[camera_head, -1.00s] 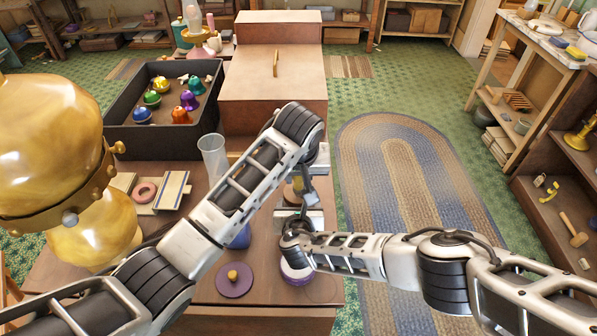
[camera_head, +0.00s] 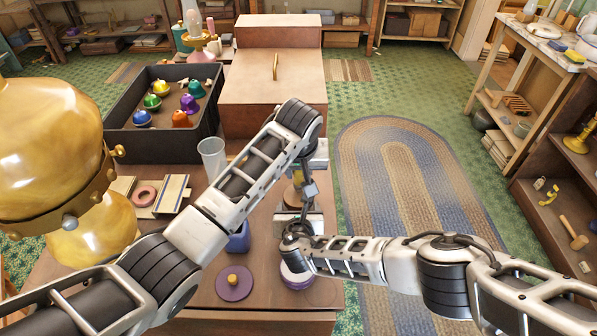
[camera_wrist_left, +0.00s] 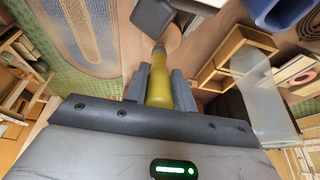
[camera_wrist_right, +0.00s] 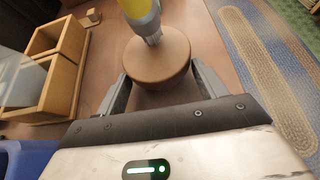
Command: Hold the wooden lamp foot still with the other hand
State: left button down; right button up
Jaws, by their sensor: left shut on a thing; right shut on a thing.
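The wooden lamp foot (camera_wrist_right: 157,58) is a round tan block standing on the brown table. My right gripper (camera_wrist_right: 160,88) is shut on it, one finger at each side. My left gripper (camera_wrist_left: 158,88) is shut on the yellow handle of a screwdriver-like tool (camera_wrist_left: 159,76). The tool's grey collar and thin shaft point down over the foot's top in the right wrist view; I cannot tell if the tip touches. The foot (camera_wrist_left: 172,36) also shows beyond the tool in the left wrist view. In the head view my arms hide most of this.
A clear cup (camera_head: 213,158), blue container (camera_head: 238,240), purple disc (camera_head: 234,285) and white-and-purple disc (camera_head: 297,278) stand near my arms. A wooden compartment tray (camera_wrist_right: 47,85) is beside the foot. A dark crate (camera_head: 160,143) holds several coloured bells. A large golden object (camera_head: 50,150) fills the left.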

pick_arm(q)
jog(key=c, duration=1.8)
grip_release()
jog(key=shift+f, duration=0.1)
grip_shut()
jog(key=shift+r, duration=2.05)
